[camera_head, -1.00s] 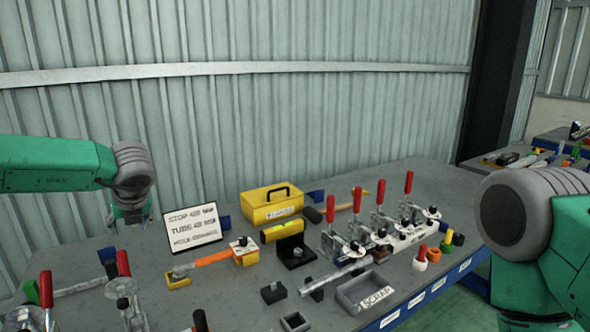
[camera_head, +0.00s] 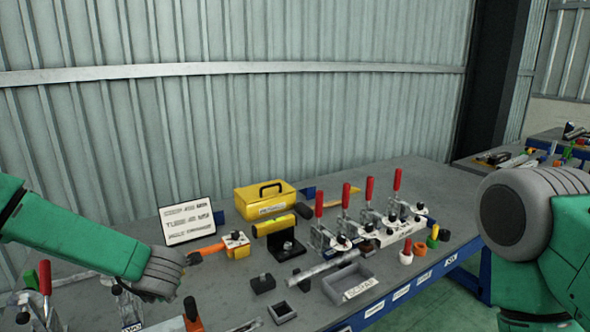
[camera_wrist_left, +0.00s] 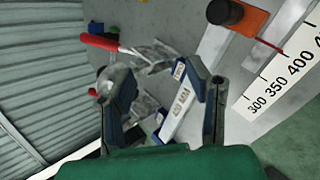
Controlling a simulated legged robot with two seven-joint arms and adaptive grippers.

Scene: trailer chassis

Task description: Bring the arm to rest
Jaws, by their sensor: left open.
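My left arm (camera_head: 85,240) comes in from the left in the head view and slopes down to its grey wrist joint (camera_head: 160,272) over the front left of the bench. Its gripper is hidden there. In the left wrist view my left gripper (camera_wrist_left: 165,88) is open, with its two dark fingers apart and nothing gripped between them. Beyond the fingers lie a red-handled toggle clamp (camera_wrist_left: 105,42) and a labelled plate (camera_wrist_left: 180,105). My right arm (camera_head: 545,225) fills the right edge of the head view; its gripper is out of view.
The bench (camera_head: 425,180) carries a yellow toolbox (camera_head: 264,201), a sign (camera_head: 187,220), a row of red-handled clamps (camera_head: 370,215) and a scrap tray (camera_head: 350,283). A ruler (camera_wrist_left: 285,85) and an orange block (camera_wrist_left: 255,25) lie right of the left gripper. Corrugated wall stands behind.

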